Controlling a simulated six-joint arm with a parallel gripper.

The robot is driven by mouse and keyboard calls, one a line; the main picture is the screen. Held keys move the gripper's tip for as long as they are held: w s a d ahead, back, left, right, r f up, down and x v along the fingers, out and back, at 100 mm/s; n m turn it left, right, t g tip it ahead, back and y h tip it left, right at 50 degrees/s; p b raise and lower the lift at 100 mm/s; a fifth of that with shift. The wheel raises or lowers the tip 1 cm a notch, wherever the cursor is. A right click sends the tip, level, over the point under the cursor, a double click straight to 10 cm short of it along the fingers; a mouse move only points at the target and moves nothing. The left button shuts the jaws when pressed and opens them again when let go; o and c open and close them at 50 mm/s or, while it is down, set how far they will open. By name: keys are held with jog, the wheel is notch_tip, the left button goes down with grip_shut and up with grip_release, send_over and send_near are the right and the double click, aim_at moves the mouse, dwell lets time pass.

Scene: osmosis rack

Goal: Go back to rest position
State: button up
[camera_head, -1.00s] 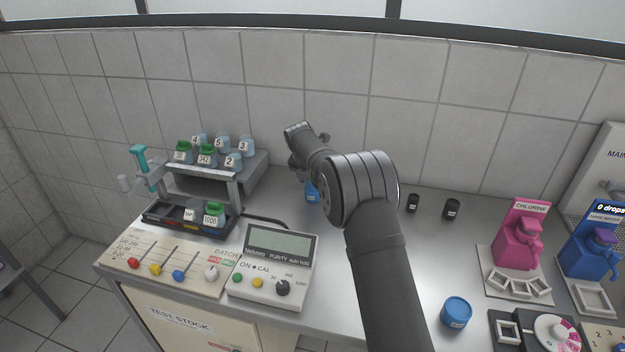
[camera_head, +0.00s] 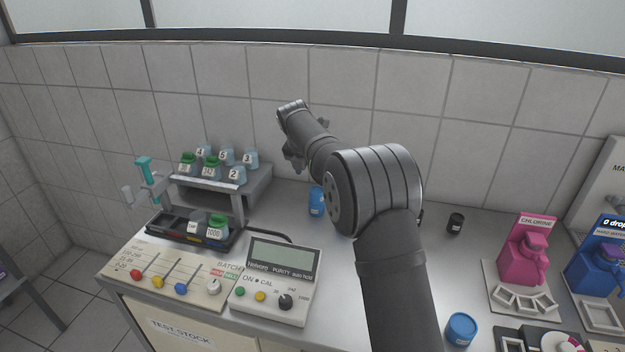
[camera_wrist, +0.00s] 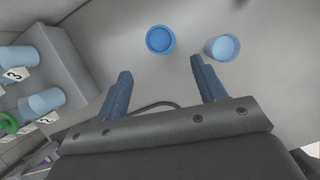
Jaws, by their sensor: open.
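My gripper shows in the wrist view (camera_wrist: 160,92) with its two blue-grey fingers spread wide and nothing between them. In the head view my gripper (camera_head: 292,156) is mostly hidden behind my own arm, raised above the bench near the back wall. A blue cup (camera_head: 317,201) stands on the bench below it. In the wrist view an open blue cup (camera_wrist: 160,39) and a lighter blue cup (camera_wrist: 222,47) stand beyond the fingertips, apart from them.
A stepped rack (camera_head: 255,186) with several numbered cups stands left of my gripper. A purity meter (camera_head: 275,278) and a lever panel (camera_head: 175,275) are in front. A pink chlorine dispenser (camera_head: 525,250), a blue dispenser (camera_head: 600,260) and a blue jar (camera_head: 461,329) are at right.

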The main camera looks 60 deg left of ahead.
aim_at(316, 191)
jog(key=shift+s+d+r, duration=0.1)
jog(key=shift+r, duration=0.2)
jog(key=x, duration=1.2)
jog(key=shift+f, duration=0.15)
notch_tip(316, 191, up, 2)
jog(key=shift+r, duration=0.9)
